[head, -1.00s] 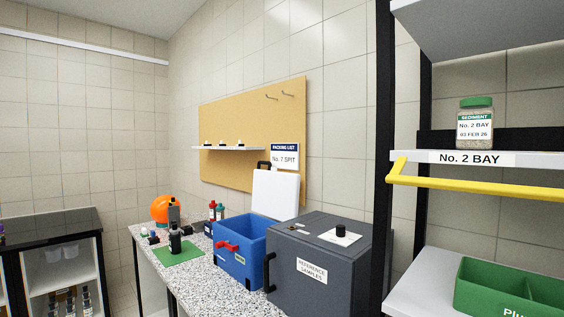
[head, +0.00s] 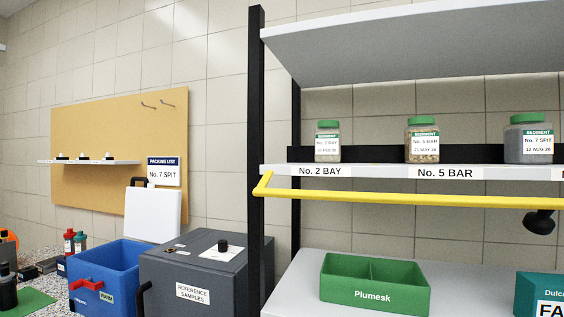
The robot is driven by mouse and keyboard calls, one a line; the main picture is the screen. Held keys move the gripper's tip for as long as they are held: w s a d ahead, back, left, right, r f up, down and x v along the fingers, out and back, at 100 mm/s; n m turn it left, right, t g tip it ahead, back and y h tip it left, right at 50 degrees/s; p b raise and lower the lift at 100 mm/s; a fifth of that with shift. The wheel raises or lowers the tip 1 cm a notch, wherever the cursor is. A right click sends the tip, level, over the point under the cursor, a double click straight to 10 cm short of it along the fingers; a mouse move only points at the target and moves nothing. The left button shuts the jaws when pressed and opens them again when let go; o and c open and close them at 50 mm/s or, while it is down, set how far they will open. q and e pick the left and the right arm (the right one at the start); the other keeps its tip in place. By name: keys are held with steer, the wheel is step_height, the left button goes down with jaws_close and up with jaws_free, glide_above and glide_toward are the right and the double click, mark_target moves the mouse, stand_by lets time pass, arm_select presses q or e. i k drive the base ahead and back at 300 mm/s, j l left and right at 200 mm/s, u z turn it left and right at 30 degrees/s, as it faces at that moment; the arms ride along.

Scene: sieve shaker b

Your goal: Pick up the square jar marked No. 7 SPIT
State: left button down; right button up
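The square jar marked No. 7 SPIT (head: 528,142) stands upright on the upper shelf at the right of the head view. It has a green lid, grey contents and a white label reading SEDIMENT, No. 7 SPIT, 12 AUG 26. It is apart from the No. 5 BAR jar (head: 422,141) to its left. The No. 2 BAY jar (head: 327,142) stands further left. A packing list (head: 163,171) on the wall board also reads No. 7 SPIT. Neither of my grippers is in view.
A yellow rail (head: 400,197) runs along the front of the upper shelf (head: 375,171). A black post (head: 256,150) bounds the rack's left. Below are a green Plumesk bin (head: 374,285), a teal box (head: 540,293) and a dark rounded object (head: 540,222). A blue box (head: 110,277) stands left.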

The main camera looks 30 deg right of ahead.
mark_target(528, 139)
steer(key=l+z, duration=0.1)
steer(key=z, duration=0.4)
steer(key=l+z, duration=0.1)
steer(key=z, duration=0.4)
steer(key=l+z, duration=0.1)
steer(key=z, duration=0.4)
steer(key=i+z, duration=0.1)
steer(key=z, duration=0.4)
